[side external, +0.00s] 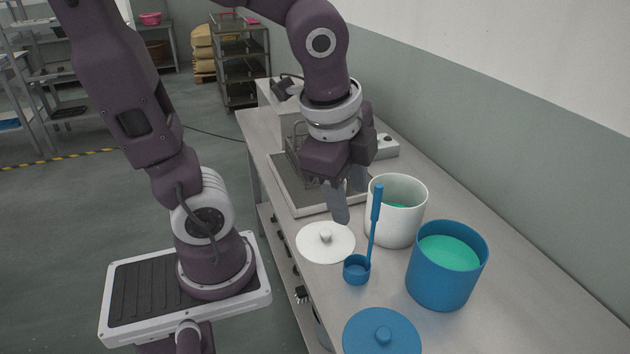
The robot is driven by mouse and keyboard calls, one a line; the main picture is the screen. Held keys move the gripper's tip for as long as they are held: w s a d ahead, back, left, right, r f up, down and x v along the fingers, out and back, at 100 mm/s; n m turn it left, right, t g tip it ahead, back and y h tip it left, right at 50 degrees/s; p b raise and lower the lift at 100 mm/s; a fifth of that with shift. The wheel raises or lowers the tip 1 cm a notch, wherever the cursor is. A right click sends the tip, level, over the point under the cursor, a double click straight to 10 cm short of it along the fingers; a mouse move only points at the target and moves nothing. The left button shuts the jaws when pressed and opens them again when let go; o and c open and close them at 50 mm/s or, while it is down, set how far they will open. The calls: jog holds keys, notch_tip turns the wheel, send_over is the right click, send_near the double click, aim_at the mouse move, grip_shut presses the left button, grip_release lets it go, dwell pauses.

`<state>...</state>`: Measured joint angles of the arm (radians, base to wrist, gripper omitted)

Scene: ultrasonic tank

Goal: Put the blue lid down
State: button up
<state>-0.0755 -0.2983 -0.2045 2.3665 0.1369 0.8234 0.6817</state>
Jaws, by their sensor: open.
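The blue lid (383,333) lies flat, knob up, at the front of the bench, partly cut off by the bottom picture edge. It is beside the blue pot (447,281), which is uncovered and holds green contents. My gripper (345,203) is open and points down above the bench, near the white lid and the white pot. It is well behind the blue lid and apart from it. I see nothing held between the fingers, though they partly overlap in this view.
A white lid (325,242) lies flat on the bench (540,300). A blue ladle (357,268) stands upright beside it, its tall handle close to my gripper. A white pot (392,229) with green contents stands behind. A metal tank (300,190) with a wire basket is farther back.

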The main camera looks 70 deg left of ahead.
jog(key=s+r+n+t+h, duration=0.1)
jog(key=s+r+n+t, duration=0.1)
jog(key=s+n, duration=0.4)
jog(key=r+n, duration=0.1)
jog(key=n, duration=0.3)
jog(key=shift+r+t, duration=0.3)
jog(key=shift+r, duration=0.05)
